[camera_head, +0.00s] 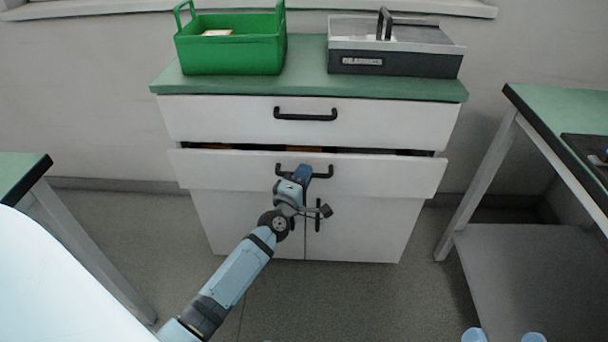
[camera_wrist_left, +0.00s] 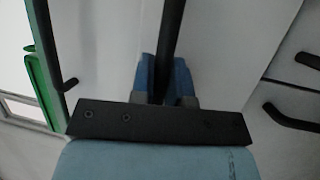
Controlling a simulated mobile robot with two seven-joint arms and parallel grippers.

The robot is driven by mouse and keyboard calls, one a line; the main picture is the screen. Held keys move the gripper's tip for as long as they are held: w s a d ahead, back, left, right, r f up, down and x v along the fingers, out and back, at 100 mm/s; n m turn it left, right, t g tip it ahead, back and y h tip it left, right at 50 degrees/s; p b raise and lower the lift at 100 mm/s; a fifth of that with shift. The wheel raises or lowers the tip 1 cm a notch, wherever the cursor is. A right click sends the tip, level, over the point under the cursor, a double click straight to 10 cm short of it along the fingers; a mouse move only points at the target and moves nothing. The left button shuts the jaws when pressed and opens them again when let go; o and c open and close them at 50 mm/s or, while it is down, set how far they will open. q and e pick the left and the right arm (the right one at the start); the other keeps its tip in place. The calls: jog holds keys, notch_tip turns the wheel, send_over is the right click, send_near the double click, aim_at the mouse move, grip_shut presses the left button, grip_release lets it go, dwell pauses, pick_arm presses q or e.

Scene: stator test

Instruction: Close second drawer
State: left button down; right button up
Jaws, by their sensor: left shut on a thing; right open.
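The second drawer (camera_head: 380,172) is white and stands partly pulled out of the white cabinet, with a narrow dark gap above its front edge. Its black bar handle (camera_head: 322,174) is partly hidden by my left gripper (camera_head: 301,174). The left gripper is shut on this handle. In the left wrist view, the dark handle (camera_wrist_left: 173,35) runs between the blue fingers of the left gripper (camera_wrist_left: 167,80). Two light blue tips of my right gripper (camera_head: 504,337) show at the bottom edge, apart from each other and empty.
The top drawer (camera_head: 215,118) is closed. Cabinet doors (camera_head: 355,225) are below. A green bin (camera_head: 230,52) and a grey-black box (camera_head: 395,62) stand on the green cabinet top. Green-topped tables stand at left (camera_head: 20,170) and right (camera_head: 545,110). The floor before the cabinet is clear.

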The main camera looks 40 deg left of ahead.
pick_arm(q)
jog(key=w+a, duration=0.1)
jog(key=w, duration=0.1)
jog(key=w+a, duration=0.1)
jog(key=shift+w+a+r, duration=0.1)
jog(key=shift+w+a, duration=0.1)
jog(key=shift+w, duration=0.15)
jog(key=c, duration=1.1)
grip_release()
jog(key=shift+c, duration=0.2)
pick_arm(e)
jog(key=shift+f, duration=0.2)
pick_arm(q)
jog(key=p+v, duration=0.2)
jog(key=v, duration=1.2)
jog(key=shift+r, duration=0.1)
pick_arm(e)
notch_tip(320, 180, up, 4)
jog(key=shift+d+f+m+t, duration=0.1)
jog(key=shift+m+t, duration=0.2)
jog(key=shift+t, duration=0.4)
pick_arm(q)
jog(key=shift+w, duration=0.1)
pick_arm(e)
jog(key=shift+f, duration=0.2)
